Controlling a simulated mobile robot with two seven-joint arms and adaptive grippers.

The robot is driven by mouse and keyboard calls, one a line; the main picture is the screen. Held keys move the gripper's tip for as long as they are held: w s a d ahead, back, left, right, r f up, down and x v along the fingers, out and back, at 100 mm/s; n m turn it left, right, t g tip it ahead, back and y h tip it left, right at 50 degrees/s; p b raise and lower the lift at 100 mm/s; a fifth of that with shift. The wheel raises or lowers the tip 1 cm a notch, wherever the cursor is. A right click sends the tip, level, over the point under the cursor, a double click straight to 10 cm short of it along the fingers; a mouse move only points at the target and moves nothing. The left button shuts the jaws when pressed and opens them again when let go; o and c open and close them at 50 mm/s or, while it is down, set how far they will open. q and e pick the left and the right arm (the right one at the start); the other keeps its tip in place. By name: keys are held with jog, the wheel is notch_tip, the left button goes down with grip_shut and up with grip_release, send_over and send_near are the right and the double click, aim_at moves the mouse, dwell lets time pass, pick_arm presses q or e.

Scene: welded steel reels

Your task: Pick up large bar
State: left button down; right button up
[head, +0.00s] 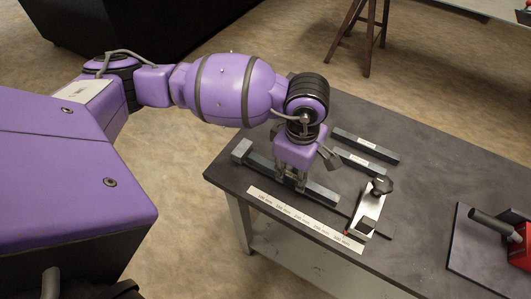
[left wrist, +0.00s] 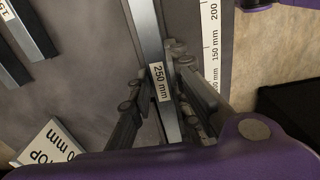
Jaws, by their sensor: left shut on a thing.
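The large bar (head: 262,164) is a long grey steel bar by the near left edge of the dark table. It is labelled 250 mm in the left wrist view (left wrist: 149,32). My left gripper (head: 290,182) points down over its middle and is shut on it. In the left wrist view its fingers (left wrist: 163,80) lie on either side of the bar, next to the label. I cannot tell whether the bar is clear of the table. My right gripper is not in view.
Two shorter bars (head: 366,146) (head: 356,162) lie behind the gripper. A white ruler strip (head: 303,220) runs along the near edge. A stop plate with a dark knob (head: 372,205) sits at the ruler's right end. A red device (head: 521,247) stands at far right; table between is clear.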

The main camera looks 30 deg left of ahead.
pick_arm(q)
jog(key=shift+w+r, duration=0.15)
jog(key=shift+r, duration=0.15)
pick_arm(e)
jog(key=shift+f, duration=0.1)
pick_arm(q)
jog(key=shift+r, duration=0.55)
jog(key=s+d+r+p, duration=0.2)
jog(key=s+r+p, duration=0.2)
jog(key=s+r, duration=0.7)
jog(key=s, duration=0.3)
jog(key=shift+r, duration=0.2)
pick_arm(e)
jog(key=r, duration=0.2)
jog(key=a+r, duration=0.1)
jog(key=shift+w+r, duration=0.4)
pick_arm(q)
jog(key=shift+a, duration=0.1)
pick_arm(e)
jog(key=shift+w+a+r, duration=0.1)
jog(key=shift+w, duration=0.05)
